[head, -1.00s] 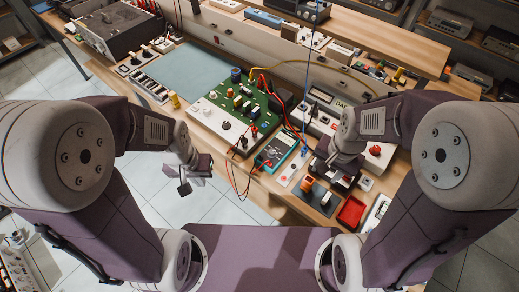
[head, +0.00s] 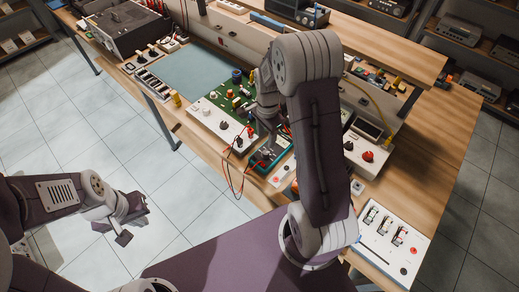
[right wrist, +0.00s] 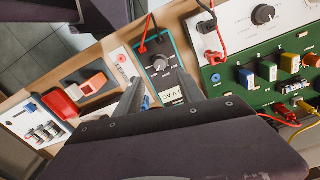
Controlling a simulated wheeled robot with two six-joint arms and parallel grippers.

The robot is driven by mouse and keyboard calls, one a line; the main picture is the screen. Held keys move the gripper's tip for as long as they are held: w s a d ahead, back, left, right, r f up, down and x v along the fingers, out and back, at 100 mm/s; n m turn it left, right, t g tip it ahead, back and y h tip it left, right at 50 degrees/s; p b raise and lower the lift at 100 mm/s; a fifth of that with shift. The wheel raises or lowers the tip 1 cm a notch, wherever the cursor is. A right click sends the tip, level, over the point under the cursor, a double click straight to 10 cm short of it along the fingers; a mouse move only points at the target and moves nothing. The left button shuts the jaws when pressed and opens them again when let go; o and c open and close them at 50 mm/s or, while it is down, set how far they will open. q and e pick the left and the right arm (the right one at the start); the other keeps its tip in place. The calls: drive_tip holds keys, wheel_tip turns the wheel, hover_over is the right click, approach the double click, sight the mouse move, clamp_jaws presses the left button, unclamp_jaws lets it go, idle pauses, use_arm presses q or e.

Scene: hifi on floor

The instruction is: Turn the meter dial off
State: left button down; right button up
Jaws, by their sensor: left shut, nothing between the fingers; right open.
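The meter is a teal-edged handheld unit with a dark face; in the head view its body (head: 268,158) lies on the bench, partly covered by my right arm. My left gripper (head: 122,225) is shut and empty, over the floor left of the bench.
Red and black leads plug into the meter. A green circuit board (right wrist: 270,85) with a white knob panel (right wrist: 262,22) lies beside it.

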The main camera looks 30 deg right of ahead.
sight(266, 152)
wheel_tip(266, 152, down, 9)
drive_tip(key=shift+p, duration=0.3)
clamp_jaws()
